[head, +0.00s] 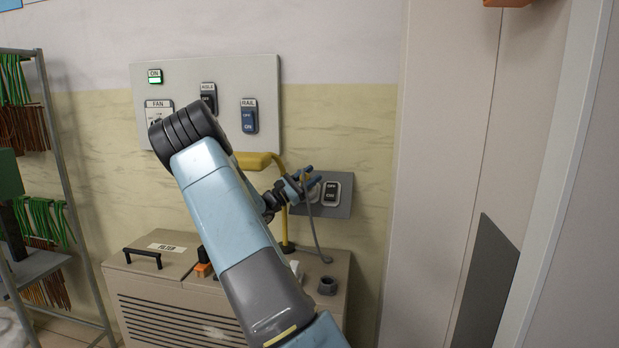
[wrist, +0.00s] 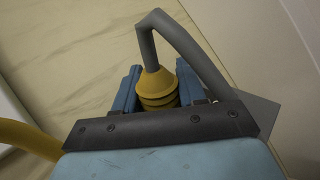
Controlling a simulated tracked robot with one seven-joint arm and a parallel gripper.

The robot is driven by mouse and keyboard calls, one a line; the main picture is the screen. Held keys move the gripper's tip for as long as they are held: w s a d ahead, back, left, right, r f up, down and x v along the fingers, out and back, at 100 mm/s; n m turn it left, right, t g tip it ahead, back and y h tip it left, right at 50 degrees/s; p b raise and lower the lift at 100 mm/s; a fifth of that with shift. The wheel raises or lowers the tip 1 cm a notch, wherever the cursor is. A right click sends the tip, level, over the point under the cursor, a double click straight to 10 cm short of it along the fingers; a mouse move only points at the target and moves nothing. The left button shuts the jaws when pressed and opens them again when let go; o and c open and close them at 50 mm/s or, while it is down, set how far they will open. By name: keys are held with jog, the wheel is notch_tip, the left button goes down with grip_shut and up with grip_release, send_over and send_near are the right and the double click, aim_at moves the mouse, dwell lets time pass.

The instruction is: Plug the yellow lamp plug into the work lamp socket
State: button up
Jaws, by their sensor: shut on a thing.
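My gripper (head: 303,184) is shut on the yellow lamp plug (wrist: 158,86), which sits between its two blue fingers in the wrist view. A grey cable (wrist: 185,45) leaves the plug's tip and bends over to the right; it also hangs down below my gripper in the head view (head: 317,235). In the head view my gripper is in front of the left part of a grey wall plate (head: 345,207) with an OFF/ON rocker switch (head: 331,194). The socket area left of the switch is mostly hidden by my gripper. Whether the plug touches it, I cannot tell.
A yellow work lamp (head: 252,161) on a bent post stands just left of my gripper. Below is a beige cabinet (head: 150,285) marked FILTER, with a black handle. A switch panel (head: 235,78) is above left. A rack of cables (head: 55,130) stands at far left.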

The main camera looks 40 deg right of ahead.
jog(key=shift+d+f, duration=0.1)
jog(key=o, duration=1.2)
jog(key=shift+c, duration=0.2)
jog(key=shift+w+f, duration=0.1)
jog(key=v, duration=1.4)
jog(key=shift+d, duration=0.15)
